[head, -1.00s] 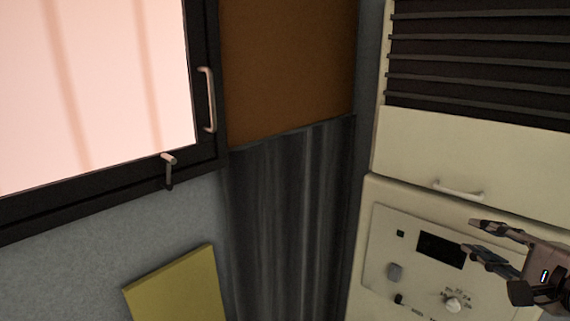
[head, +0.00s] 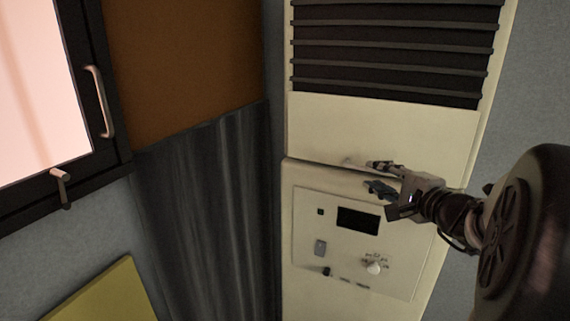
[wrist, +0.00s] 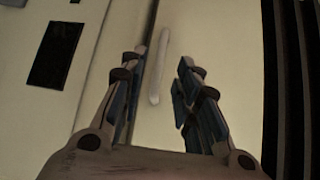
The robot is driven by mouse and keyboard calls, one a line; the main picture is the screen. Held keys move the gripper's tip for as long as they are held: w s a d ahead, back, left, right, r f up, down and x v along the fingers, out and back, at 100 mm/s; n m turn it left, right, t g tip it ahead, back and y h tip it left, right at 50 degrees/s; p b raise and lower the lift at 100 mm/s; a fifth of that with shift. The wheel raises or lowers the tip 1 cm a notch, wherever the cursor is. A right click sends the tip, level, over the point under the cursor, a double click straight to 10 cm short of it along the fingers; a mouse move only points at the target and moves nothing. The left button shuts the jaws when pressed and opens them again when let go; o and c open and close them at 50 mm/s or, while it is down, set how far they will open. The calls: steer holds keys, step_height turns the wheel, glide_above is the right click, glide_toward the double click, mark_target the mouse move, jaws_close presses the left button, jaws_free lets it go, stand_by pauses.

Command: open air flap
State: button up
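The air flap (head: 380,128) is the plain cream panel below the dark slats on a tall cabinet, and it looks shut. Its pale bar handle (head: 350,162) sits near the flap's lower edge, partly hidden by my gripper in the head view. My gripper (head: 372,176) is in front of the cabinet at the handle's height. In the wrist view my gripper (wrist: 158,85) is open, and the handle (wrist: 159,66) shows between and beyond its two fingers. I see no finger touching it.
Below the flap is a control panel (head: 322,222) with a dark display (head: 358,220) and a knob (head: 376,267). Dark slats (head: 390,50) lie above. A window (head: 45,80) with handles is at the left, and a yellow board (head: 105,295) is at lower left.

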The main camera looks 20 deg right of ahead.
mark_target(366, 170)
steer(key=shift+w+d+f, duration=0.1)
steer(key=shift+w+f, duration=0.1)
steer(key=shift+w, duration=1)
steer(key=shift+w+d+f, duration=0.1)
steer(key=shift+w+f, duration=0.05)
steer(key=shift+w, duration=1)
jaws_close()
